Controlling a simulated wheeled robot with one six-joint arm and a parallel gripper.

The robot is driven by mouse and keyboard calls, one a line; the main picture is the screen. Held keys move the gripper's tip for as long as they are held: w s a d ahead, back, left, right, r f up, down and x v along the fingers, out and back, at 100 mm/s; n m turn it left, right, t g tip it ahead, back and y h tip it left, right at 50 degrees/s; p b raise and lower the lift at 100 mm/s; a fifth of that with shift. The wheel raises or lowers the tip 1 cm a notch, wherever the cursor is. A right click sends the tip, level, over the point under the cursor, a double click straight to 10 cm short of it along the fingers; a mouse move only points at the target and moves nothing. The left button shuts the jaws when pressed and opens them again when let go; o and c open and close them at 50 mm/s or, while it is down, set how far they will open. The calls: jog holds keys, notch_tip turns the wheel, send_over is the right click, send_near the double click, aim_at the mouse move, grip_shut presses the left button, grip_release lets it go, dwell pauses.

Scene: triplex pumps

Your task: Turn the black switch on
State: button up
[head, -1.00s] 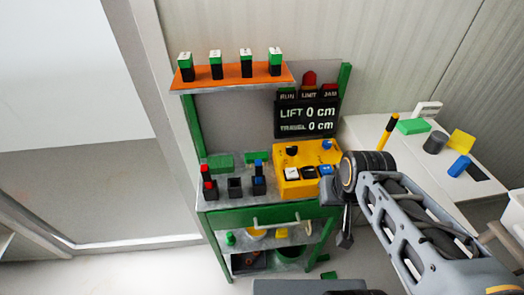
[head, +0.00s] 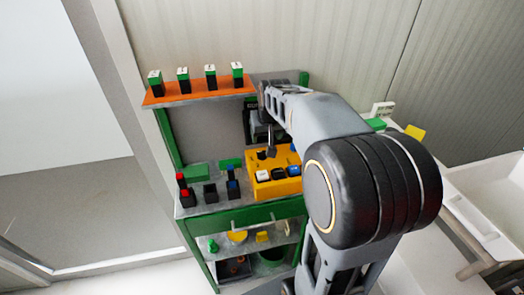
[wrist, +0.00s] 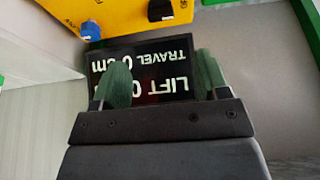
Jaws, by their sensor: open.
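A blue knob (wrist: 90,30) is beside the black switch. White (head: 263,175), black (head: 279,173) and blue (head: 294,171) buttons are on the box front. Black holders with red (head: 183,191) and blue parts stand left. An orange shelf (head: 200,94) with several green-black blocks is above.

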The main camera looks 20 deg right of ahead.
aim_at(262, 152)
jog(key=x, duration=1.1)
jog(key=shift+w+a+f+p, duration=0.1)
jog(key=shift+f+p, duration=0.15)
jog(key=shift+p, duration=0.05)
jog(key=shift+c, duration=0.4)
